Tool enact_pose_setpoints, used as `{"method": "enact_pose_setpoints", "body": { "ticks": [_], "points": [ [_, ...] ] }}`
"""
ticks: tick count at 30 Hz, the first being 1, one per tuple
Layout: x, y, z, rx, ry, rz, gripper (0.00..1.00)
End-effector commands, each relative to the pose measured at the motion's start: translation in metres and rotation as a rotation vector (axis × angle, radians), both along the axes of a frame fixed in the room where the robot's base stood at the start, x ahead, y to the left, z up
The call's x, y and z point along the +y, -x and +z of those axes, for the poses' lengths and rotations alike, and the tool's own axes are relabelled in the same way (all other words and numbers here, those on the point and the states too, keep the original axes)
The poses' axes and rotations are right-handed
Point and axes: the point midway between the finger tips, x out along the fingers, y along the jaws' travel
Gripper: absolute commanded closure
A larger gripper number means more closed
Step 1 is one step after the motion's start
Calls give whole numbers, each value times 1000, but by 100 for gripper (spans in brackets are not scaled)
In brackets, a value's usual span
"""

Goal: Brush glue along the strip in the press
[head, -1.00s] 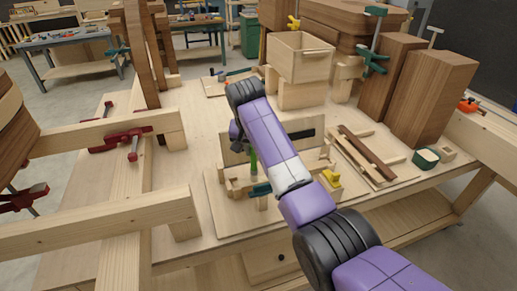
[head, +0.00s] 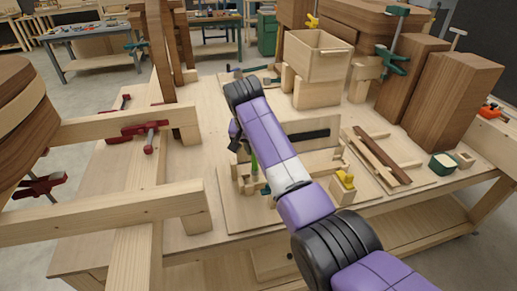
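A wooden press (head: 322,157) stands on a board on the workbench, partly hidden behind my arm. A dark strip (head: 312,136) shows along its upright back piece. A green tub with pale contents (head: 443,163), which looks like a glue pot, stands on the right of the bench. My arm reaches over the press. My gripper (head: 237,143) appears as a small dark shape at the press's left end, mostly hidden by the arm. A green upright handle (head: 254,165) is just right of it; I cannot tell whether it is a brush or is held.
Thin wood strips (head: 381,158) lie on a board right of the press. A wooden box (head: 317,57) and tall brown blocks (head: 452,97) stand behind. Beams with red clamps (head: 146,131) crowd the left. A yellow-topped block (head: 345,184) is close to my arm.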

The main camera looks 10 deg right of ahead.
Motion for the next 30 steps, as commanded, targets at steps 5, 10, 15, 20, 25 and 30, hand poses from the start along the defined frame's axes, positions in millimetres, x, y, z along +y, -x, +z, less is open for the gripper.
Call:
{"method": "enact_pose_setpoints", "body": {
  "ticks": [5, 10, 15, 20, 25, 30],
  "points": [
    [12, 1, 0, 1, 0, 0, 100],
    [17, 2, 0, 0, 0, 0, 100],
    [12, 1, -1, 1, -1, -2, 100],
    [1, 1, -1, 2, -1, -2, 100],
    [-8, 0, -2, 1, 0, -1, 100],
    [-12, 0, -2, 1, 0, -1, 100]
  ]
}}
